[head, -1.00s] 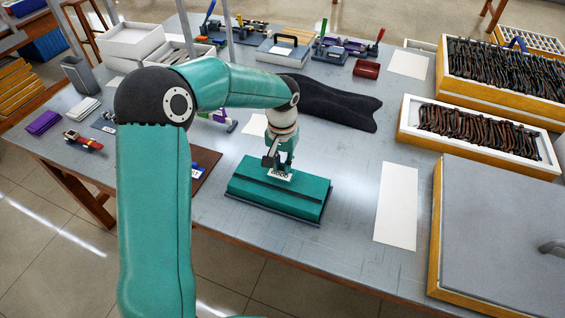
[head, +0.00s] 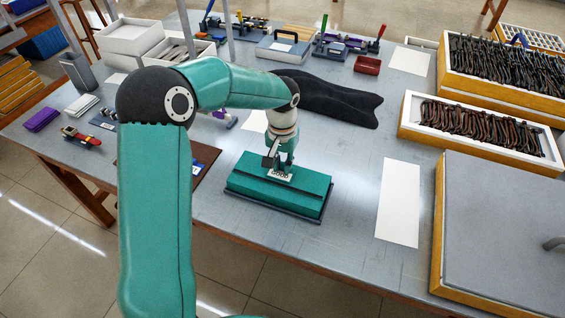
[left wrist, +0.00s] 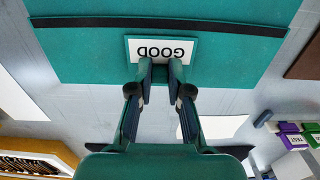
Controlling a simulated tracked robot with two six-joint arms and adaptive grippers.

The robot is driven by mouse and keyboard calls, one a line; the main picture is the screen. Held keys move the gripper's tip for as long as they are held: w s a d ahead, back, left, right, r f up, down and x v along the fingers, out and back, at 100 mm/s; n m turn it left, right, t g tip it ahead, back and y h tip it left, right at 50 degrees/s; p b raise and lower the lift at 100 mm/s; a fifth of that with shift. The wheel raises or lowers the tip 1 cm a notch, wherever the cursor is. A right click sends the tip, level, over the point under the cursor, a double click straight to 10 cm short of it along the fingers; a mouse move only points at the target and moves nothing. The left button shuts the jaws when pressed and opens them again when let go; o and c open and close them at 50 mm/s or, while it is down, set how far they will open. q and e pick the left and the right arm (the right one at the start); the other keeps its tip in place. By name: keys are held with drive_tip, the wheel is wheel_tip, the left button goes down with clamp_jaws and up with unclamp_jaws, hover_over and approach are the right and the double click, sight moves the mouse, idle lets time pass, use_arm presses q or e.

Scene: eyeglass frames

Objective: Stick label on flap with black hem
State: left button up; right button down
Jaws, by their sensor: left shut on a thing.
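A teal flap (head: 240,183) lies on the table like a low box with a dark base. A black hem (left wrist: 240,26) runs along it as a straight strip and crosses the upper part of the left wrist view. My left gripper (left wrist: 160,72) is shut on a white label (left wrist: 160,49) reading GOOD, with a teal border. The label also shows in the head view (head: 281,176), at the fingertips over the flap. In the left wrist view it lies just beside the hem, on the gripper's side. I cannot tell whether it touches the flap. My right gripper is not in view.
A white sheet (head: 398,202) lies right of the flap, and a grey-topped case (head: 500,230) stands beyond it. A black cloth (head: 325,98) lies behind. A brown mat (head: 205,174) is to the left, partly hidden by my arm. Bare table surrounds the flap's right side.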

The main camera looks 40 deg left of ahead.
sight(282, 166)
use_arm(q)
drive_tip(key=shift+f, duration=0.25)
drive_tip(key=o, duration=0.8)
drive_tip(key=shift+r, duration=0.15)
drive_tip(key=shift+r+p, duration=2.5)
drive_tip(key=shift+r, duration=0.9)
drive_tip(key=shift+s, duration=0.1)
